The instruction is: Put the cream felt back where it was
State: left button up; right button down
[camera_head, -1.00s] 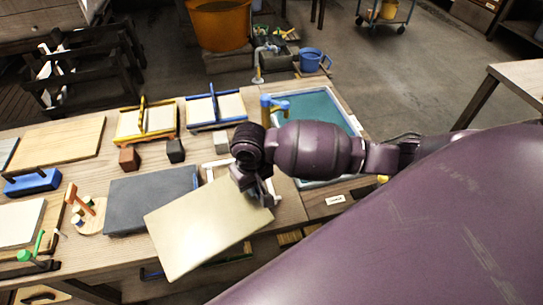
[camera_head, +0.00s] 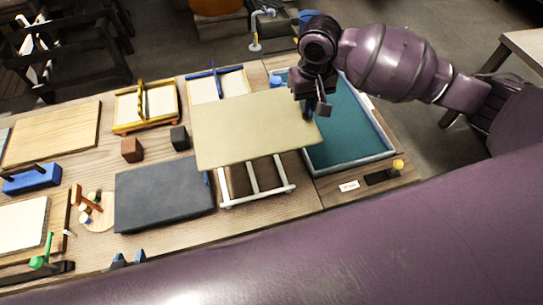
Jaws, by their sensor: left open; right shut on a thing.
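The cream felt (camera_head: 245,130) is a flat, pale rectangular sheet. My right gripper (camera_head: 313,108) is shut on its right edge, near the far corner. My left gripper is not in view.
The teal vat (camera_head: 385,152) stands right of the felt. A dark grey slab (camera_head: 160,195) lies to its left. My purple arm covers the bottom.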

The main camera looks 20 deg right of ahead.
jog(key=shift+f, duration=10.05)
jog(key=c, duration=1.2)
grip_release()
jog(key=shift+c, duration=0.2)
